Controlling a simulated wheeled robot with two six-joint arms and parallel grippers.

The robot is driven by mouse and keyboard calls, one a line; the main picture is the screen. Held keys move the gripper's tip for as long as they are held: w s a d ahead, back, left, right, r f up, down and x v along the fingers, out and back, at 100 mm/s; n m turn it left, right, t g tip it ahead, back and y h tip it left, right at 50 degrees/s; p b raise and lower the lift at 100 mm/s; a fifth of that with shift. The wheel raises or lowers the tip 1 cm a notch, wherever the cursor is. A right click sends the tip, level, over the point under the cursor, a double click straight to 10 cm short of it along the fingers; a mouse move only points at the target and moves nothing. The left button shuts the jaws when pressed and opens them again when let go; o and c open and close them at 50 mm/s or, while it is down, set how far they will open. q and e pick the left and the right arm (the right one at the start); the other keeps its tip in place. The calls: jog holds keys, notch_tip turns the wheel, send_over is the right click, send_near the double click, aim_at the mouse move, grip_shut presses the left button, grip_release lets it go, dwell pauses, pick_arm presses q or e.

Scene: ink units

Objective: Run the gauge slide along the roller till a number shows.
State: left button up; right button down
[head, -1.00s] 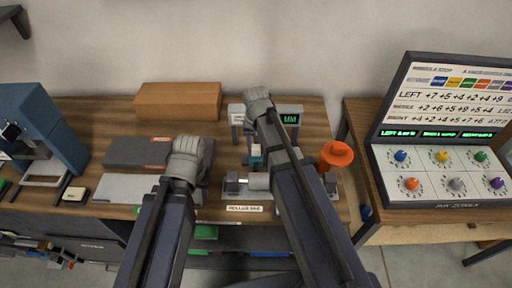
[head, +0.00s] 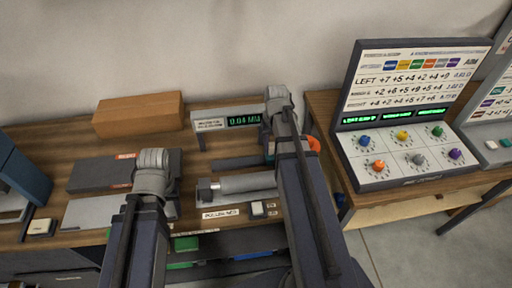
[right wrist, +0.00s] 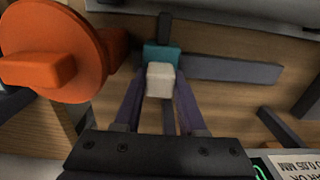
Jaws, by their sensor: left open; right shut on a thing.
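The gauge slide is a teal block (right wrist: 162,55) with a pale knob (right wrist: 160,80) on top, on a dark rail in the right wrist view. My right gripper (right wrist: 160,88) is shut on the pale knob; in the head view my right arm hides the slide. The light grey roller (head: 240,185) lies in its stand at the bench front. The readout (head: 244,121) behind it shows a green number that looks like 0.04 MM. My left gripper (head: 150,168) is over a flat grey plate (head: 88,211), left of the roller; its jaws are open, with the fingertips hidden.
An orange knob (right wrist: 58,45) is close beside the slide. A small push button (head: 263,208) sits at the bench's front edge. A brown box (head: 140,112) stands at the back. A console with coloured dials (head: 405,155) stands on the right table.

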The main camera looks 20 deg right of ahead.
pick_arm(q)
jog(key=shift+a, duration=0.1)
pick_arm(e)
jog(key=shift+s+d, duration=0.2)
jog(key=shift+d, duration=0.7)
jog(key=shift+c, duration=2.4)
grip_release()
jog(key=shift+d, duration=0.1)
